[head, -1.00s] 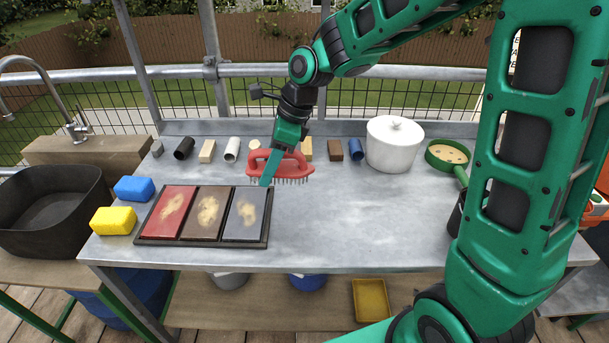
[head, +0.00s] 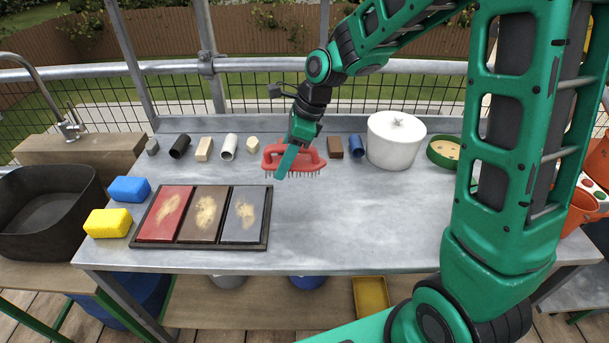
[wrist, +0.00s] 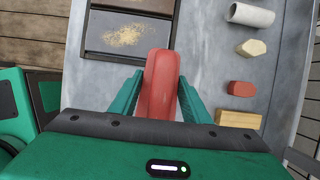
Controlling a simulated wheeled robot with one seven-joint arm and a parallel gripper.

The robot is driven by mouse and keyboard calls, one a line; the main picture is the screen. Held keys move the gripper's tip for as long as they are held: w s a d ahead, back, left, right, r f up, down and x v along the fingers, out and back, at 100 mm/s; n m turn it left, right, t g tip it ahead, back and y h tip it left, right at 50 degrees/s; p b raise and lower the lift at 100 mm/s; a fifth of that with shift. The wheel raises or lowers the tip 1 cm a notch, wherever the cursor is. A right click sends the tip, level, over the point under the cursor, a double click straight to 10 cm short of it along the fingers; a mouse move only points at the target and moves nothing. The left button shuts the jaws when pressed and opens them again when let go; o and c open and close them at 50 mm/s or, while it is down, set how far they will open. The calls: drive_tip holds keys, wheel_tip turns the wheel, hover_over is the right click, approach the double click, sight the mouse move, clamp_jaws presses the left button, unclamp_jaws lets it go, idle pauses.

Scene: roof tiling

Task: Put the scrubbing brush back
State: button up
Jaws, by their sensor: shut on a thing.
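The scrubbing brush (head: 306,161) has a red body and dark bristles that point down. My gripper (head: 285,166) is shut on it in the head view and holds it over the grey bench, toward the back. In the wrist view the red brush (wrist: 160,85) sits between the two green fingers of my gripper (wrist: 160,95). Whether the bristle tips touch the bench is hard to tell.
A dark tray (head: 265,232) with red, brown and grey tiles bearing tan patches lies at left. Blue (head: 129,189) and yellow (head: 108,223) sponges sit beside it. Small blocks and tubes line the back; a white pot (head: 394,145) stands right. The bench's front right is clear.

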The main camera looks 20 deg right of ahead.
drive_tip(key=d+f, duration=0.1)
drive_tip(key=d, duration=0.1)
drive_tip(key=w+d+f, duration=0.1)
drive_tip(key=d, duration=0.1)
drive_tip(key=w+d+f, duration=0.1)
drive_tip(key=d+f, duration=0.1)
drive_tip(key=shift+w+d+f, duration=0.1)
drive_tip(key=shift+w, duration=0.1)
drive_tip(key=shift+f, duration=1.9)
drive_tip(key=o, duration=1)
drive_tip(key=shift+f, duration=0.1)
